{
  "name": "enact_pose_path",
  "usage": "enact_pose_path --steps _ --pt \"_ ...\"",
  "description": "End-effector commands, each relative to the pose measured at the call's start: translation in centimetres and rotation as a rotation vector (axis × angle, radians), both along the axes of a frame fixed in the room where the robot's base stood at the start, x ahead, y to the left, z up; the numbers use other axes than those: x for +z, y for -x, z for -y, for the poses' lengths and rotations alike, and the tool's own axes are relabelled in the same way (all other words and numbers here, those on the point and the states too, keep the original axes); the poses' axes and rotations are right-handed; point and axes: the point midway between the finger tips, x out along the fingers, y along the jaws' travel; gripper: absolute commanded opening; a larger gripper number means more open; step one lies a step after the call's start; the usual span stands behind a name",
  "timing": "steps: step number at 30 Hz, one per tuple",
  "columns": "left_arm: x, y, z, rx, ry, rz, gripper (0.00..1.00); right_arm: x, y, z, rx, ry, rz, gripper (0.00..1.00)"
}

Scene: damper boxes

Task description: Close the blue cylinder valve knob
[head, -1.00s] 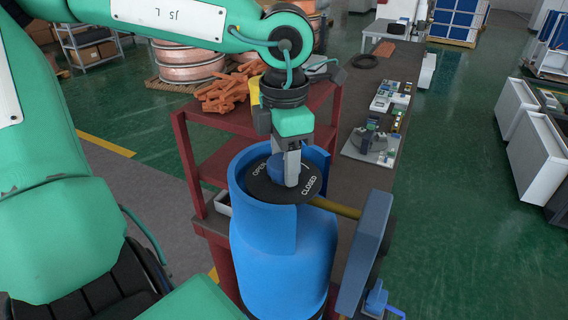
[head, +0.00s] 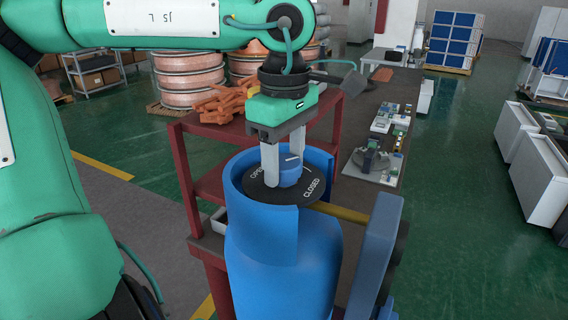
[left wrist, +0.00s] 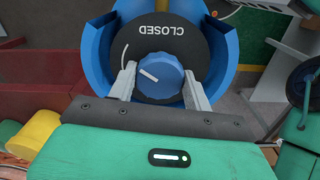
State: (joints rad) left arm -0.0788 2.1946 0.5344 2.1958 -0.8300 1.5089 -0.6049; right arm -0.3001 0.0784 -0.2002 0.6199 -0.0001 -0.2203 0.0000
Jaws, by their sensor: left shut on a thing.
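The blue valve knob (head: 290,171) sits on a black round plate (head: 262,192) with white OPEN and CLOSED lettering, at the top of the blue cylinder (head: 285,262). A raised blue collar partly surrounds the plate. My left gripper (head: 286,180) points down with one finger on each side of the knob, shut on it. In the left wrist view the knob (left wrist: 160,76) lies between the fingers and carries a short white mark left of its middle. The word CLOSED is upside down above the knob there. My right gripper is not in view.
A red shelf rack (head: 205,158) with orange parts (head: 222,103) on top stands behind the cylinder. A yellow rod (head: 340,211) and a blue-grey panel (head: 375,255) are close on the right. A long bench (head: 400,88) runs back beyond them.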

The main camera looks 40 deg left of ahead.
Motion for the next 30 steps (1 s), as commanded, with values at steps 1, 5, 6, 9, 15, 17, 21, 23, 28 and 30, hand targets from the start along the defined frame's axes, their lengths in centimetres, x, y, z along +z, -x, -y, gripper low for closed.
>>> enact_pose_path --steps 1,5,6,9,15,17,21,23,28,30 --pt "-0.15 -0.01 0.03 -0.043 0.002 0.001 0.28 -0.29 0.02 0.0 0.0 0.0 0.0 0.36" --pt "-0.13 0.03 0.01 -0.166 0.002 0.0 0.28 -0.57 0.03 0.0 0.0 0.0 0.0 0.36" --pt "-0.12 0.03 0.02 -0.205 0.002 0.002 0.28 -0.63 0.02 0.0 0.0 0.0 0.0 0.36" --pt "-0.1 0.05 0.03 -0.299 0.002 0.002 0.28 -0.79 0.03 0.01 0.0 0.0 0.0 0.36" --pt "-0.08 0.1 0.01 -0.489 0.001 0.001 0.28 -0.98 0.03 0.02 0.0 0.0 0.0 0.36" --pt "-0.07 0.11 0.01 -0.545 0.001 0.001 0.28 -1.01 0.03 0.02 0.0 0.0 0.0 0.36" --pt "-0.07 0.13 -0.02 -0.667 0.001 0.001 0.28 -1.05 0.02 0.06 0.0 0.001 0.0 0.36" --pt "-0.06 0.14 -0.02 -0.714 0.001 0.001 0.28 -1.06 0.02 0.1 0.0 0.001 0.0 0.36" --pt "-0.05 0.18 -0.03 -0.829 0.0 0.001 0.28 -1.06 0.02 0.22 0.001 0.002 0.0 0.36" --pt "-0.05 0.19 -0.04 -0.866 0.0 0.001 0.28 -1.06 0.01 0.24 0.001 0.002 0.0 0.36"
